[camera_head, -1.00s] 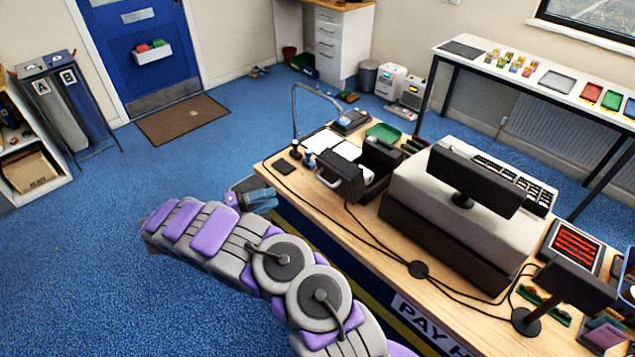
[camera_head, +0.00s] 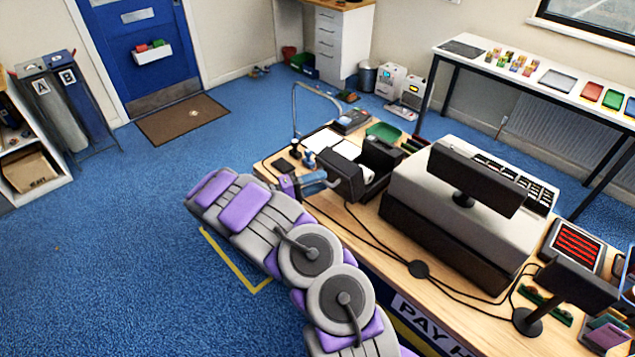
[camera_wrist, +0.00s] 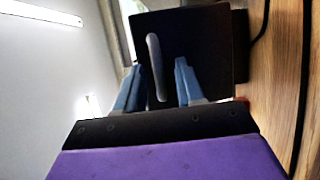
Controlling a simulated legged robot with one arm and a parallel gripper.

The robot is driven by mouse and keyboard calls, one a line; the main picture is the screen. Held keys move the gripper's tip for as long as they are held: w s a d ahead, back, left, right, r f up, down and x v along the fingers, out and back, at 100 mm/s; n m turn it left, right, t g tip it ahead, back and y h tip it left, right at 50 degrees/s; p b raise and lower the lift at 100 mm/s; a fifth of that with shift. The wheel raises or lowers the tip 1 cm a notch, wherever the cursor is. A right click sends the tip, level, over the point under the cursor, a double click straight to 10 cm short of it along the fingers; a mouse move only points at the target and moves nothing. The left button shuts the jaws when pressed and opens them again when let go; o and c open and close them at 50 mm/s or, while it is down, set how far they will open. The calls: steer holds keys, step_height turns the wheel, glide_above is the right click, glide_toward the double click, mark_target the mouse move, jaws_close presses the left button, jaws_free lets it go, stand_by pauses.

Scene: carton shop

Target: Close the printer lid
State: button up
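The printer (camera_head: 379,156) is a dark box on the wooden counter, its lid (camera_head: 350,182) standing open on the left side. White paper shows inside. In the wrist view the lid is a dark panel (camera_wrist: 210,45) with a pale grey bar handle (camera_wrist: 152,45). My gripper (camera_head: 318,178) is at the lid's left side in the head view. In the wrist view my gripper (camera_wrist: 159,72) has its two blue fingers apart, one on each side of the handle's lower part. I cannot tell whether either finger touches it.
The counter (camera_head: 355,220) carries a cash register (camera_head: 460,215) right of the printer, with black cables in front. A small black pad (camera_head: 281,166) lies left. Blue floor is open on the left.

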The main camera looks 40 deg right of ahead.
steer(key=shift+d, duration=0.15)
jaws_close()
stand_by(0.4)
steer(key=shift+s+f, duration=0.1)
steer(key=shift+f, duration=0.05)
stand_by(0.9)
